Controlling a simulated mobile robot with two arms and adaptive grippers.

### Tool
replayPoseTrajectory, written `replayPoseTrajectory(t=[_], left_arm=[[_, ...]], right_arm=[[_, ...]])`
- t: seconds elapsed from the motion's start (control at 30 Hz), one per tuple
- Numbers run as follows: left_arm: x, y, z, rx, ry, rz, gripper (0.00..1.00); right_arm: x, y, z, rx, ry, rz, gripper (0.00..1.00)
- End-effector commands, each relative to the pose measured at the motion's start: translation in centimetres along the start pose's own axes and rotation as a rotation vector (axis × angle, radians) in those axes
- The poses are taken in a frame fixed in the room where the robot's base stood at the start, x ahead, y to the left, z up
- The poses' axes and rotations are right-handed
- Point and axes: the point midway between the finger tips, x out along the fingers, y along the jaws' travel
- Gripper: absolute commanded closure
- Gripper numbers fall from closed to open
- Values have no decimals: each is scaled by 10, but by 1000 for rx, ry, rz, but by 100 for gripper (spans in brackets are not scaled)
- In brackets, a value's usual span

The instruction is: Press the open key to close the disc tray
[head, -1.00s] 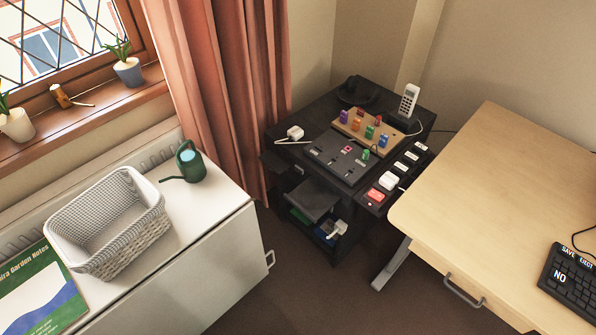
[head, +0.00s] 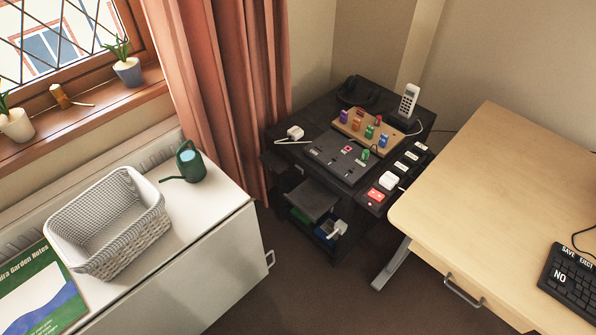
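A black keyboard (head: 572,282) lies at the right edge of the beige desk and is cut off by the frame. Its large white labels include "NO", "SAVE" and what looks like "EJECT"; I cannot make out an "open" key. On the black stand is a dark panel (head: 334,162) with small marks and a pink-framed square. A flat dark shelf or tray (head: 314,201) sticks out from the front of the stand; I cannot tell whether it is the disc tray. Neither of my grippers is in view.
The beige desk (head: 490,190) is mostly bare. A wooden board (head: 352,134) with coloured pieces, a white handset (head: 409,100) and a row of labelled blocks crowd the black stand. A wicker basket (head: 140,238) and green watering can (head: 190,163) stand on the white cabinet. Floor shows between.

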Motion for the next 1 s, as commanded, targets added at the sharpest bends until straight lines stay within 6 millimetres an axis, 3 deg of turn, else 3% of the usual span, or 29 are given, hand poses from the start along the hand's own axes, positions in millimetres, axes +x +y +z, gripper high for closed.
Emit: replayPoseTrajectory(t=[0.4,0.6,1.0], left_arm=[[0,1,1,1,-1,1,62],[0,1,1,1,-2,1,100],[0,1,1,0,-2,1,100]], right_arm=[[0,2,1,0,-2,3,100],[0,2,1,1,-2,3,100],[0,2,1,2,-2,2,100]])
